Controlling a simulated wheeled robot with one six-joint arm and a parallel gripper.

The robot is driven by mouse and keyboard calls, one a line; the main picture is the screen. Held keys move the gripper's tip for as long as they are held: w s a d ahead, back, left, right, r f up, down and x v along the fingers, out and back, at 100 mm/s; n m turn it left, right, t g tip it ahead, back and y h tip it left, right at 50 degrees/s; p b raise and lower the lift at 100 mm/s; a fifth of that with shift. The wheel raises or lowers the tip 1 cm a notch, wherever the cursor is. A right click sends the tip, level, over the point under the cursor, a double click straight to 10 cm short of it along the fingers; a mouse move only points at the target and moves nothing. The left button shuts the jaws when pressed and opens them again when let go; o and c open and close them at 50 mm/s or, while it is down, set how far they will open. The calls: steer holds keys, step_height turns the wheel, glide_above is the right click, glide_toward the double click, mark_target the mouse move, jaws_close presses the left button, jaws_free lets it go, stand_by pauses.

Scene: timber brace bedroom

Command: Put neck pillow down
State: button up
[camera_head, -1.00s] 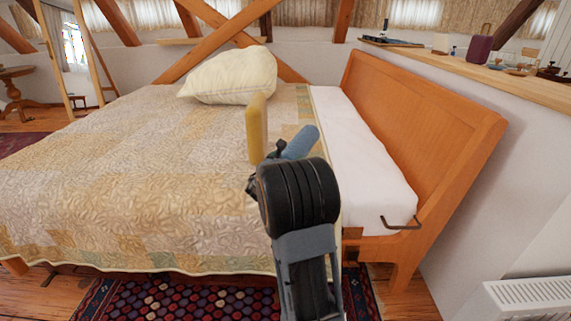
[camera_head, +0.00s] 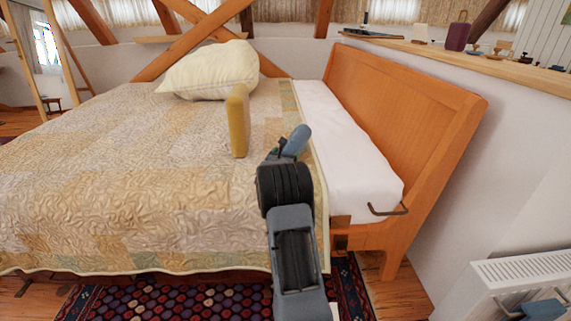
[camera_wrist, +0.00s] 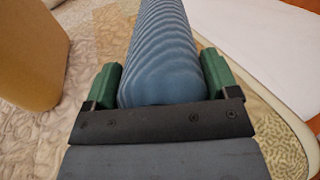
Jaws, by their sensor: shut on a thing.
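The neck pillow appears to be the blue ridged roll (camera_head: 297,139), which also fills the middle of the wrist view (camera_wrist: 160,55). My gripper (camera_head: 286,150) is shut on it, with green fingers on both sides of the roll in the wrist view (camera_wrist: 160,85). The roll points away from my gripper, over the bed (camera_head: 110,190) near the quilt's right edge. I cannot tell whether it touches the quilt. Its far end is cut off in the wrist view, and its lower side is hidden.
A yellow upright block (camera_head: 237,120) stands on the quilt left of the roll, also in the wrist view (camera_wrist: 30,50). A cream pillow (camera_head: 210,70) lies farther back. White bedding (camera_head: 350,150) and a wooden headboard (camera_head: 400,110) are on the right. The quilt's left part is clear.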

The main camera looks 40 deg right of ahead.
steer(key=shift+f+b, duration=0.3)
steer(key=shift+f, duration=1.2)
steer(key=shift+f, duration=0.1)
steer(key=o, duration=1)
